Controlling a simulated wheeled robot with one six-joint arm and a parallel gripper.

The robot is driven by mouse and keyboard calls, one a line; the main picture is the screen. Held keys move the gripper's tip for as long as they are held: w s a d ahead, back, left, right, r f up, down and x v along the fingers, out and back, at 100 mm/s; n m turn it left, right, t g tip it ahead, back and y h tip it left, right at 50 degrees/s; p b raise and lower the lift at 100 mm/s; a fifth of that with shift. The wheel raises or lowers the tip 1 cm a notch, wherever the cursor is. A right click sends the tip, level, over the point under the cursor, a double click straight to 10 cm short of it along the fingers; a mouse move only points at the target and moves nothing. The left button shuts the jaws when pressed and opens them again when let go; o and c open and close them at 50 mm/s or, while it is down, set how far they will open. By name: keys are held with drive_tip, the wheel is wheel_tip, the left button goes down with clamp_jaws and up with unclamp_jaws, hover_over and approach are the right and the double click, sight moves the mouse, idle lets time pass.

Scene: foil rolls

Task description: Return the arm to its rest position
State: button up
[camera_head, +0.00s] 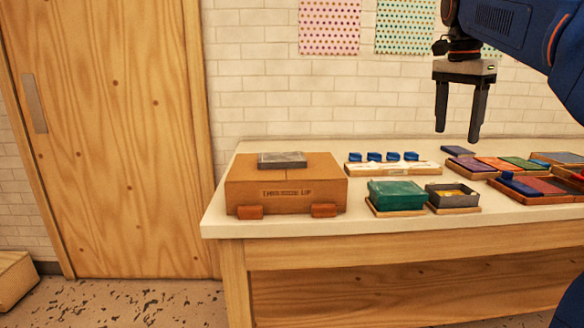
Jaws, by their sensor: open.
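My gripper (458,138) hangs from my blue arm in the upper right, its two dark fingers pointing down and spread apart. It is open, with nothing between the fingers. It is above the table (330,223), in front of the white brick wall, and appears clear of the objects there. Much of my arm runs out of the picture at the upper right.
A brown box (286,186) with a grey slab (282,160) on top stands at the table's left. A rack with blue pieces (393,168), a green box (396,194), a grey tray (453,196) and several coloured pads (500,163) fill the right. A wooden door (110,130) is left.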

drive_tip(key=s+a+f+n+t, duration=0.1)
drive_tip(key=s+a+f+n, duration=0.2)
drive_tip(key=s+f+n, duration=0.2)
drive_tip(key=s+a+f+n+t+y, duration=0.1)
drive_tip(key=s+a+f+n, duration=0.3)
drive_tip(key=s+f, duration=0.8)
drive_tip(key=s+a+f+n+t, duration=0.2)
drive_tip(key=s+f+n, duration=0.3)
drive_tip(key=f, duration=1.3)
drive_tip(key=s+a, duration=0.1)
drive_tip(key=s, duration=0.3)
drive_tip(key=shift+a+n, duration=0.3)
drive_tip(key=shift+a, duration=0.05)
